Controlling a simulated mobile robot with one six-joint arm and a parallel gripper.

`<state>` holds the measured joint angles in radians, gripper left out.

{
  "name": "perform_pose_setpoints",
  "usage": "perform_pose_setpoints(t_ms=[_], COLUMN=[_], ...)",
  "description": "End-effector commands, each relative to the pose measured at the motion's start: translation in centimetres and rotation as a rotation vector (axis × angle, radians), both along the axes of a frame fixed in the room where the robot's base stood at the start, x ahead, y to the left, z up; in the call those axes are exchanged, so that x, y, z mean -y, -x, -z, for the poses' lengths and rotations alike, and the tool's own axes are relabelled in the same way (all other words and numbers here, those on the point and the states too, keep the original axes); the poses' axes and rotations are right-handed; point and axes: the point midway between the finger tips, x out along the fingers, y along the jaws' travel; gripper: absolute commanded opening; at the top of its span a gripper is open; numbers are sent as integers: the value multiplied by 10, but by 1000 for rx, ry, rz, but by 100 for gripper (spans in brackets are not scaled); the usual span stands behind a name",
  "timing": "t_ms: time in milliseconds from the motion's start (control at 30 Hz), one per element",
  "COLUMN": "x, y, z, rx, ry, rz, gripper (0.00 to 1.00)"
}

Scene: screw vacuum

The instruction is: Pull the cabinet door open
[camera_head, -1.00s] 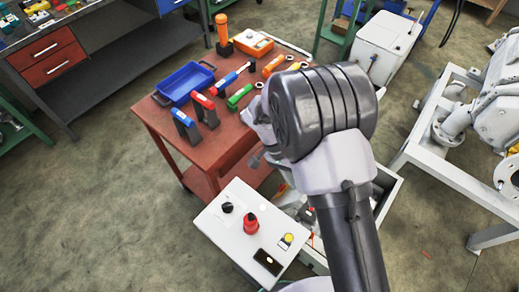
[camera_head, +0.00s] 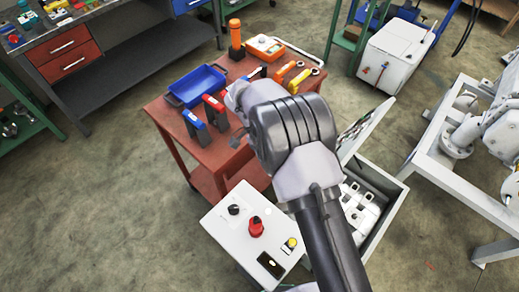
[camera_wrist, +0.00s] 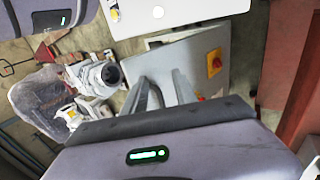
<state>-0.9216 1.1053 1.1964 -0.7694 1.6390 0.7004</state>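The white cabinet (camera_head: 402,196) stands at the lower middle right in the head view. Its inside, with several pale parts, is exposed. Its door (camera_head: 362,132) stands swung out beyond the far side, partly behind my arm. In the wrist view a grey panel (camera_wrist: 199,58) with a red and yellow switch (camera_wrist: 214,62) lies beyond my fingers; it looks like the door's outer face. My gripper (camera_wrist: 160,80) shows two fingers apart, with no handle visible between them. In the head view my wrist hides most of the gripper; I cannot tell whether the fingers touch the door.
A white control panel (camera_head: 223,225) with a red button (camera_head: 256,226) is left of the cabinet. A red table (camera_head: 163,112) with a blue tray (camera_head: 195,84) and tools stands behind my gripper. A white frame (camera_head: 436,180) is at right. The floor at lower left is clear.

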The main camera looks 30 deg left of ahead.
Motion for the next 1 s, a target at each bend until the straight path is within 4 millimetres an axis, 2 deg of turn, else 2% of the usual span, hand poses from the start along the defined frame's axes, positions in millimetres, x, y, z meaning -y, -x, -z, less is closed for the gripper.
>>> perform_pose_setpoints(t_ms=[700,1000], x=[-69,-77], y=[-11,-10], z=[-9,-11], rx=[2,0], ry=[1,-1], rz=[-1,2], gripper=[34,34])
